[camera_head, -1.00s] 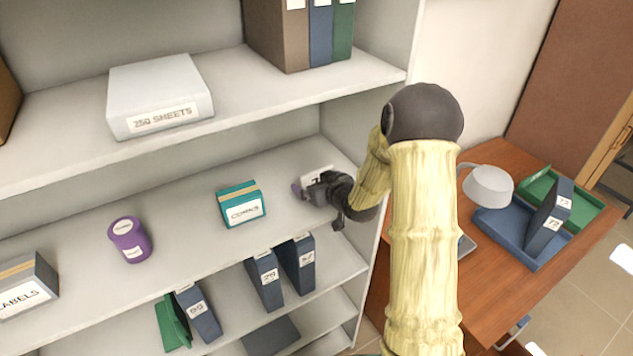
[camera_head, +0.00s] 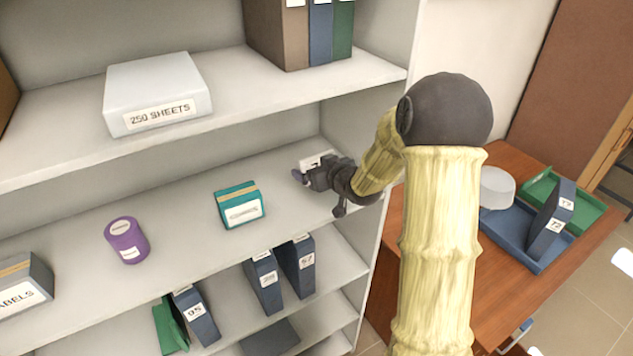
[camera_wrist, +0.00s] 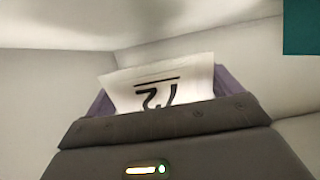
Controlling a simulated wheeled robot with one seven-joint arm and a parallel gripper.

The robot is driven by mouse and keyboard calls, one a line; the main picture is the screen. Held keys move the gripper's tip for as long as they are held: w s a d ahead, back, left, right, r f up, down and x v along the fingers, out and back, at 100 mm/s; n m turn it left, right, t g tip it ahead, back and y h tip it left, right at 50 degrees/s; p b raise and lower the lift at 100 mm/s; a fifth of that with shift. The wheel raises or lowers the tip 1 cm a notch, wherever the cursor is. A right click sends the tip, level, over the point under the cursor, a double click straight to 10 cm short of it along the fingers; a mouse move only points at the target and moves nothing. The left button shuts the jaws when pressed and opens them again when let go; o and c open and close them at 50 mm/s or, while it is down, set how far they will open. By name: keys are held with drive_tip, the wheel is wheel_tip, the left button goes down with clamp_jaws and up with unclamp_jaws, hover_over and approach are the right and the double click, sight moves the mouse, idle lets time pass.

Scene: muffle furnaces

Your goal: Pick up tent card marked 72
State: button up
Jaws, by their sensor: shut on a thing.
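The white tent card (camera_wrist: 160,88) shows upside down in the wrist view, with black digits that read 72 and a line beside them. My gripper (camera_wrist: 163,97) is shut on the card, with a purple finger at each side of it. In the head view my gripper (camera_head: 300,174) is at the right end of the middle shelf. A small white part of the card (camera_head: 314,161) shows behind it; the rest is hidden. I cannot tell whether the card touches the shelf.
A teal box (camera_head: 240,205) and a purple canister (camera_head: 127,240) stand left on the same shelf (camera_head: 180,215). The upper shelf (camera_head: 60,135) is above, the side panel (camera_head: 382,160) close right. Binders (camera_head: 298,265) stand below. A desk (camera_head: 440,285) is at right.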

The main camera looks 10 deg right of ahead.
sight(317, 156)
wheel_tip(317, 156, up, 5)
idle(0.8)
